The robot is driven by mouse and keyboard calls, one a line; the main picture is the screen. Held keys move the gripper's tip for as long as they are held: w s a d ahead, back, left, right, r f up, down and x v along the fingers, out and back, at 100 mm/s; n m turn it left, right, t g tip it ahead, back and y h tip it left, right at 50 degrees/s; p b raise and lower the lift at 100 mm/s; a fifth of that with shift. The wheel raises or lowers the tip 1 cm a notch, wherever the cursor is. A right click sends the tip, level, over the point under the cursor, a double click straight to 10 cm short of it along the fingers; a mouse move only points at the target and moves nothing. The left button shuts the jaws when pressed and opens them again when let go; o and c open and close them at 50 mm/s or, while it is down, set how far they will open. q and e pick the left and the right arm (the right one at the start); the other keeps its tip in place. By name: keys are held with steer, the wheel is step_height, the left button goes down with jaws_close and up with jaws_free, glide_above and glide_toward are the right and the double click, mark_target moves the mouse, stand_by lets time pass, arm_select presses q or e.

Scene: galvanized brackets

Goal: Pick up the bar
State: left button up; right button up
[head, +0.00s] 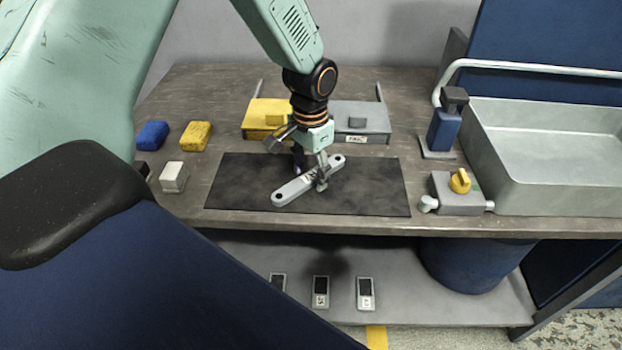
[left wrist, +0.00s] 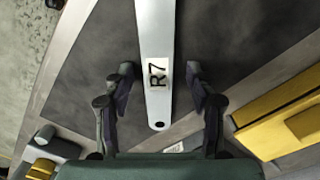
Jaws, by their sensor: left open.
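The bar (head: 291,191) is a pale grey flat strip with rounded ends and a hole near each end. It lies slantwise on a dark mat (head: 380,187) on the workbench. My left gripper (head: 310,177) is over the bar's middle to far part, pointing down. In the left wrist view, the bar (left wrist: 155,28) with its "R7" label runs between the two spread fingers of the left gripper (left wrist: 160,72), with a gap on each side. The gripper is open and holds nothing. My right gripper is not in view.
Yellow (head: 257,117) and grey (head: 372,121) boxes stand behind the mat. Blue (head: 152,135), yellow (head: 196,136) and white (head: 174,177) blocks sit at left. A valve block (head: 459,190), a blue dispenser (head: 445,125) and a metal basin (head: 545,155) are at right.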

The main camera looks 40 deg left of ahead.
arm_select(q)
steer(key=shift+s+d+r, duration=0.1)
steer(key=shift+s+r, duration=0.2)
steer(key=shift+c, duration=0.7)
steer(key=shift+d, duration=0.1)
steer(key=shift+c, duration=0.7)
steer(key=shift+w+f, duration=0.2)
steer(key=shift+w, duration=0.1)
steer(key=c, duration=0.5)
steer(key=shift+s+r, duration=0.15)
steer(key=shift+s, duration=0.1)
steer(key=c, duration=0.4)
steer(key=shift+w, duration=0.1)
jaws_close()
